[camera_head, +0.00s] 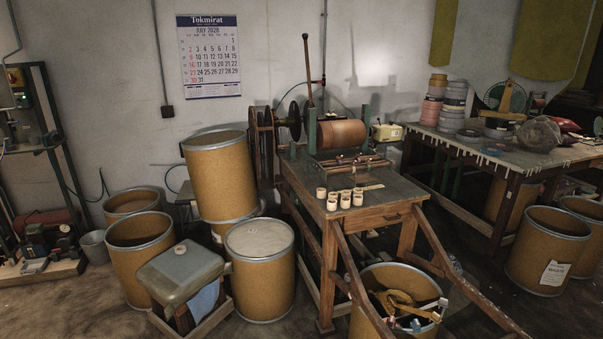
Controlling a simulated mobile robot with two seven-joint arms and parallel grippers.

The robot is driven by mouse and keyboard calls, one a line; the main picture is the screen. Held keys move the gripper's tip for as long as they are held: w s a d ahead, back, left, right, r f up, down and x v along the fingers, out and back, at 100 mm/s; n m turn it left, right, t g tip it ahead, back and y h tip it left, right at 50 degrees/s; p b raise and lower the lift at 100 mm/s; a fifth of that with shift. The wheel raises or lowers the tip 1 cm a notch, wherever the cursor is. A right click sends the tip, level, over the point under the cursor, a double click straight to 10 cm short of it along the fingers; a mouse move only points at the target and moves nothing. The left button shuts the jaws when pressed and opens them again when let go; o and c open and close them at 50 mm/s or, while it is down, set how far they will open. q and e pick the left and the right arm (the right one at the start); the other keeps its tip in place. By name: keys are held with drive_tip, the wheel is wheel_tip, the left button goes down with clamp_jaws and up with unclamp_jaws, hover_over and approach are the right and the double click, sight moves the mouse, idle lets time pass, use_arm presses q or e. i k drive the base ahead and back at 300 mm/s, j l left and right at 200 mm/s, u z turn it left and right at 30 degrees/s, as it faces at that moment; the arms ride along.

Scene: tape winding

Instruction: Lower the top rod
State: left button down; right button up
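A winding machine stands on a dark-topped wooden table (311,190). It has a brown horizontal drum (341,134) between green uprights (312,130). A thin brown rod (308,72) with a knob at its top stands nearly upright above the drum's left end. Thin horizontal rods (352,161) run along the front of the drum. I cannot tell for sure which of these is the top rod.
Several small pale rolls (345,199) stand on the table's front part. Several barrels (261,275) crowd the left. A side table (470,151) with tape stacks is at the right. Some floor is bare (460,229).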

sight(304, 36)
drive_tip(key=i+l, duration=0.25)
drive_tip(key=i, duration=0.25)
drive_tip(key=i+l+u, duration=0.1)
drive_tip(key=i+l, duration=0.15)
drive_tip(key=i, duration=0.25)
drive_tip(key=i+j+u, duration=0.35)
drive_tip(key=i, duration=0.85)
drive_tip(key=i+l+u, duration=0.1)
drive_tip(key=i+u, duration=0.25)
drive_tip(key=i, duration=0.8)
